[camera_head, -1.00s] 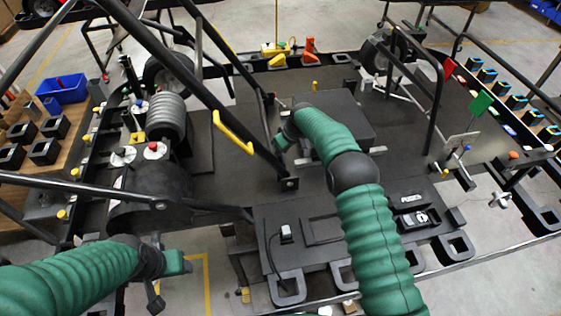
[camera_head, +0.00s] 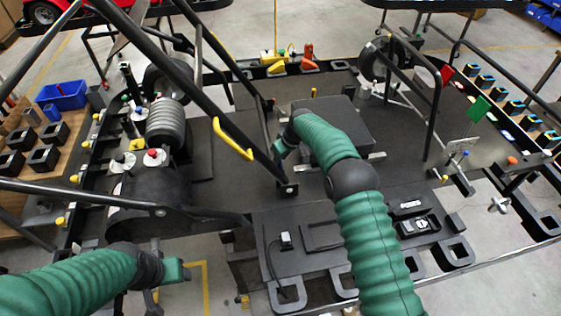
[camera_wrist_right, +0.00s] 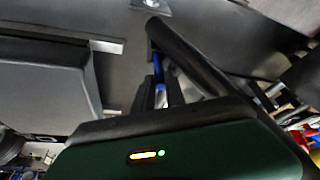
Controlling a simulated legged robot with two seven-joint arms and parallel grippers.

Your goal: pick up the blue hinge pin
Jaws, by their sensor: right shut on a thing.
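The blue hinge pin (camera_wrist_right: 158,66) shows in the right wrist view as a thin blue rod between the dark fingers of my right gripper (camera_wrist_right: 158,92). The gripper is shut on it, beside a thick black tube (camera_wrist_right: 190,58). In the head view my right gripper (camera_head: 279,152) is next to the slanted black frame bar, left of the flat dark box; the pin is too small or hidden to make out there. My left gripper (camera_head: 172,275) is low at the left, below the black drum, apart from the pin. Its finger opening is unclear.
A slanted black bar with a yellow handle (camera_head: 232,139) stands close left of my right gripper. A dark box (camera_head: 345,120) lies right of it. A blue bin (camera_head: 62,96) is at far left. Red and green flags (camera_head: 479,110) stand at right.

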